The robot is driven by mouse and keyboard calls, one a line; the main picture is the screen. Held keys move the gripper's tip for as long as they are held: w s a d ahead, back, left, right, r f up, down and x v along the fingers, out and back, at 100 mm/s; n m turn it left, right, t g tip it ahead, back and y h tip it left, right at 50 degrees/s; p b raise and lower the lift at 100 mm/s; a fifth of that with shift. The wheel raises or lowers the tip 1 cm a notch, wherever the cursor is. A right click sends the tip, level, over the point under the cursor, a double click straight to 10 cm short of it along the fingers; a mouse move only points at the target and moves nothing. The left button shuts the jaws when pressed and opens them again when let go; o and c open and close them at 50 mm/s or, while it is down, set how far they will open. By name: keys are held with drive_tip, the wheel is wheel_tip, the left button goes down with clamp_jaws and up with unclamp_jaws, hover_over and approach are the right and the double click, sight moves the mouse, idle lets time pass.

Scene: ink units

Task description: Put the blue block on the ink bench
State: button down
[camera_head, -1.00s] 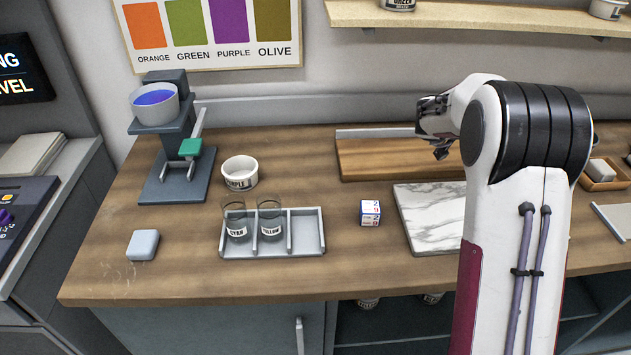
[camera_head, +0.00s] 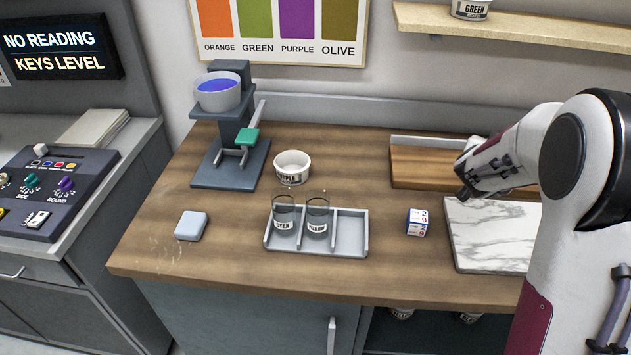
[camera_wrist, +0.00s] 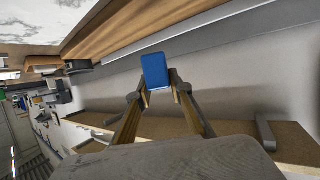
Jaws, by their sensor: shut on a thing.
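In the wrist view a blue block (camera_wrist: 155,71) sits between the two fingertips of my gripper (camera_wrist: 158,92), which is shut on it. In the head view my gripper (camera_head: 464,180) is above the right part of the wooden ink bench (camera_head: 350,185), near the marble slab and the wooden tray. The blue block cannot be made out in the head view.
A segmented grey tray (camera_head: 350,235) holds two labelled glasses. A white cup (camera_head: 292,168), a pale block (camera_head: 191,225), a small printed box (camera_head: 417,222), a marble slab (camera_head: 490,235) and a stand with a bowl (camera_head: 228,178) are on the bench. Bare wood lies between them.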

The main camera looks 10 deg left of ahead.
drive_tip(key=s+a+f+n+t+y, duration=0.1)
drive_tip(key=s+a+f+n+y, duration=0.15)
drive_tip(key=a, duration=0.55)
drive_tip(key=s+a+f+n+t+y, duration=0.1)
drive_tip(key=s+a+f+n+y, duration=0.2)
drive_tip(key=a, duration=0.5)
drive_tip(key=w+a+r+n+g+y, duration=0.1)
drive_tip(key=w+a+n+y, duration=0.3)
drive_tip(key=a, duration=0.5)
drive_tip(key=w+a+r+n+g+y, duration=0.1)
drive_tip(key=w+a+n+g+y, duration=0.2)
drive_tip(key=a, duration=0.6)
drive_tip(key=w+n+y, duration=0.2)
drive_tip(key=w+y, duration=0.1)
drive_tip(key=shift+w+r, duration=0.15)
drive_tip(key=shift+r, duration=0.1)
drive_tip(key=shift+a, duration=0.1)
drive_tip(key=shift+y, duration=0.25)
drive_tip(key=shift+f, duration=3.15)
drive_tip(key=shift+f, duration=0.1)
drive_tip(key=shift+f, duration=1.75)
drive_tip(key=shift+f, duration=0.15)
